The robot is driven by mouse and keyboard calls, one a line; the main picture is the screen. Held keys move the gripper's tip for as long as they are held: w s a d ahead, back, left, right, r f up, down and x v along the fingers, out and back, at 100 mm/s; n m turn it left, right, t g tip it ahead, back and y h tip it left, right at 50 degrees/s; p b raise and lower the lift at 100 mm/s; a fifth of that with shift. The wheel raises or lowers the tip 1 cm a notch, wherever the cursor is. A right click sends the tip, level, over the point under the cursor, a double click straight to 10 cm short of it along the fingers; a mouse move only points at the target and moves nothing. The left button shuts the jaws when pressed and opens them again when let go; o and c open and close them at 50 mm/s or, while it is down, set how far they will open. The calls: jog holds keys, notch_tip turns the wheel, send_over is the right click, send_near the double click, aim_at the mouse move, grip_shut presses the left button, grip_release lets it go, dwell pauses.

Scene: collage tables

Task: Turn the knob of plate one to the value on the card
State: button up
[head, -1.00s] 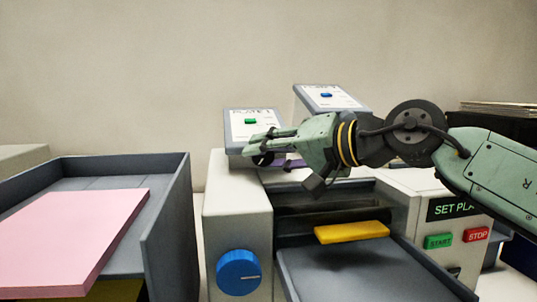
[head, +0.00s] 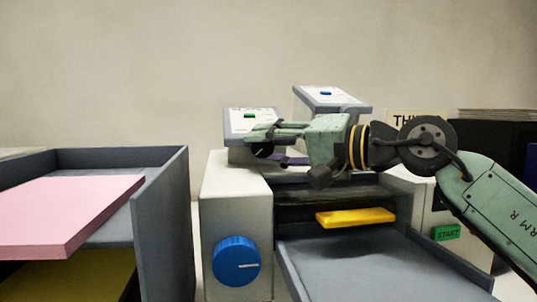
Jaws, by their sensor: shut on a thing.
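The plate one panel (head: 238,124) is a tilted white panel with a grey frame and a small green mark, at the back left of the press. My gripper (head: 264,143) lies across its lower right, pointing left. Its fingers are shut around a dark round part, which looks like the knob of plate one (head: 262,152). The knob is mostly hidden by the fingers, so its setting cannot be read. A cream card (head: 405,115) with partly visible black lettering stands at the back right; the arm hides most of it.
A second tilted panel (head: 333,98) with a blue mark stands behind my gripper. The press has a blue dial (head: 236,261), a yellow bar (head: 355,217) and a green START button (head: 446,233). A grey tray (head: 165,215) with pink sheets (head: 70,212) is at left.

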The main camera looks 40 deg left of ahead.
jog(key=o, duration=0.9)
jog(key=shift+c, duration=0.2)
jog(key=d, duration=0.4)
jog(key=w+d, duration=0.1)
jog(key=d, duration=0.7)
jog(key=shift+w+r, duration=0.3)
jog(key=shift+r, duration=0.05)
